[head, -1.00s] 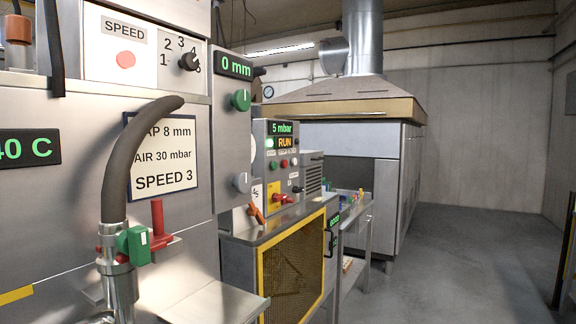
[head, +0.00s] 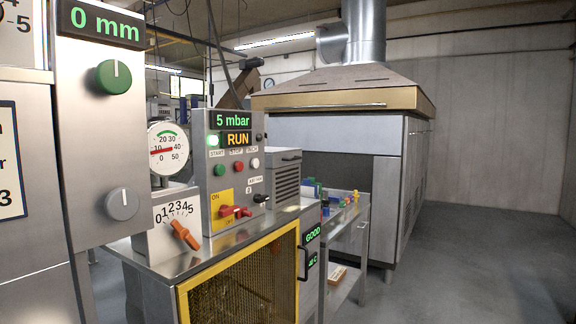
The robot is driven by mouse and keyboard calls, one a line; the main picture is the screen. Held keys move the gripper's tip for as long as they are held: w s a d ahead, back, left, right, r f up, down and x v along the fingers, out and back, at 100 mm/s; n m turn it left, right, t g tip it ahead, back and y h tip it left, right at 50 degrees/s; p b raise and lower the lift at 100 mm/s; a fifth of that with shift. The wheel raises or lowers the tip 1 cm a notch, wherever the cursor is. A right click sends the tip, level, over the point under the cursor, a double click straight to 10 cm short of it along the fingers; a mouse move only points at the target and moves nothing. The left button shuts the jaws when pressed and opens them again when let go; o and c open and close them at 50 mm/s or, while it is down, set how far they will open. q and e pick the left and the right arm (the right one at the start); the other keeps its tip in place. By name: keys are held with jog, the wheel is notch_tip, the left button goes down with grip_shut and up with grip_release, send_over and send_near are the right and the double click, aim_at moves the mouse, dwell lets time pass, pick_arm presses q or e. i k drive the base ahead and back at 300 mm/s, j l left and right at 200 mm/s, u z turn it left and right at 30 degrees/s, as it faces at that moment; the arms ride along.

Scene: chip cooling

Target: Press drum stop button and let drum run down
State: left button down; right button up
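The drum control box (head: 236,170) stands on the steel cabinet in the middle left of the head view. Its displays read "5 mbar" and "RUN" (head: 238,139). Below them are a green start button (head: 219,170), a red stop button (head: 239,166) and a white button (head: 255,163). A green lamp (head: 213,141) is lit beside the RUN display. A red switch handle (head: 236,211) sits on a yellow plate lower down. The yellow-framed mesh front (head: 245,279) is below the box. Neither of my grippers is in view.
A panel with a "0 mm" display (head: 104,22), green knob (head: 114,77) and grey knob (head: 122,204) stands close at left. An orange lever (head: 184,234) and a dial gauge (head: 168,149) are beside the box. A large hooded machine (head: 340,130) stands behind. Floor at right is clear.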

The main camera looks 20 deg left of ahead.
aim_at(239, 166)
jog(key=i+u, duration=0.25)
jog(key=i, duration=0.3)
jog(key=i+l+u, duration=0.2)
jog(key=i, duration=0.3)
jog(key=i+u, duration=0.3)
jog(key=i+l+u, duration=0.1)
jog(key=i+u, duration=0.15)
jog(key=i, duration=0.1)
